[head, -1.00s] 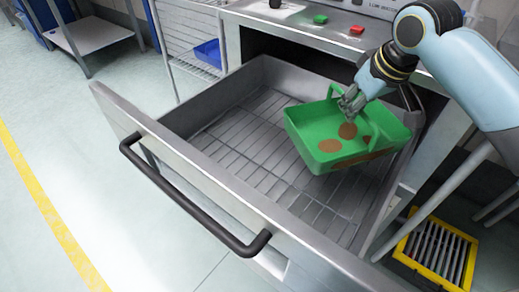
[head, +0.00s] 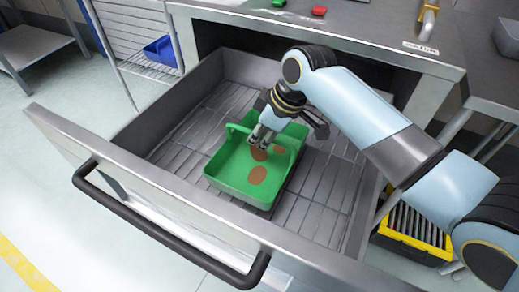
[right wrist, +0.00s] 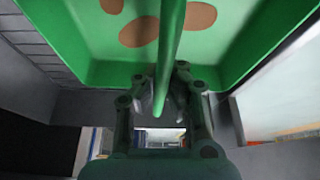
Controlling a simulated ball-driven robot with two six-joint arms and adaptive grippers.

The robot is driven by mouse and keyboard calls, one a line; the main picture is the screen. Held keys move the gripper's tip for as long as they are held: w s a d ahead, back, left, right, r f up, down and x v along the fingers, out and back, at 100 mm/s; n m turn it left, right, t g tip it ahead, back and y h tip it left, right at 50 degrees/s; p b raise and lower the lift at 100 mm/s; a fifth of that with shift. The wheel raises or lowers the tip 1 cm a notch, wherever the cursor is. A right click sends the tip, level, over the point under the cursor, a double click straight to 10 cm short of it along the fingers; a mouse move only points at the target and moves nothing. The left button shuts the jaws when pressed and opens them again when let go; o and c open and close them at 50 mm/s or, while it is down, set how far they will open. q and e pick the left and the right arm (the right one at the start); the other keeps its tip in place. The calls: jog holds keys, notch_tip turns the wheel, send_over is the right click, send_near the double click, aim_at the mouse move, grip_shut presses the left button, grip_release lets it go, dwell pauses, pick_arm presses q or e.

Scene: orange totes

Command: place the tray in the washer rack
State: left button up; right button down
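The green tray (head: 228,180) has brown stains on its floor and a raised handle across it. It is inside the pulled-out metal drawer with the wire washer rack (head: 180,150), near the middle and nearly level. I cannot tell whether its base touches the wires. My right gripper (head: 262,138) reaches in from the right, over the tray. In the right wrist view, the gripper (right wrist: 166,92) has its fingers closed around the green handle (right wrist: 170,40), and the stained tray floor lies beyond. My left gripper is not in view.
The drawer's front panel (head: 150,185) with a black bar handle (head: 165,235) stands nearest. Bare wire rack shows left and right of the tray. A steel counter (head: 380,40) with a green and a red button is behind. A yellow-rimmed crate (head: 412,240) sits at lower right.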

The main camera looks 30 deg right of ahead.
aim_at(253, 159)
notch_tip(253, 159, down, 3)
jog(key=shift+f+b, duration=0.15)
jog(key=shift+b, duration=0.25)
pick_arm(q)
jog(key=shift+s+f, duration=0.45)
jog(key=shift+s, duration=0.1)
pick_arm(e)
jog(key=shift+f, duration=0.35)
jog(key=shift+f, duration=0.1)
jog(key=c, duration=1.5)
grip_release()
jog(key=p+v, duration=0.2)
jog(key=v, duration=1)
jog(key=shift+a+p, duration=0.1)
jog(key=shift+p, duration=0.25)
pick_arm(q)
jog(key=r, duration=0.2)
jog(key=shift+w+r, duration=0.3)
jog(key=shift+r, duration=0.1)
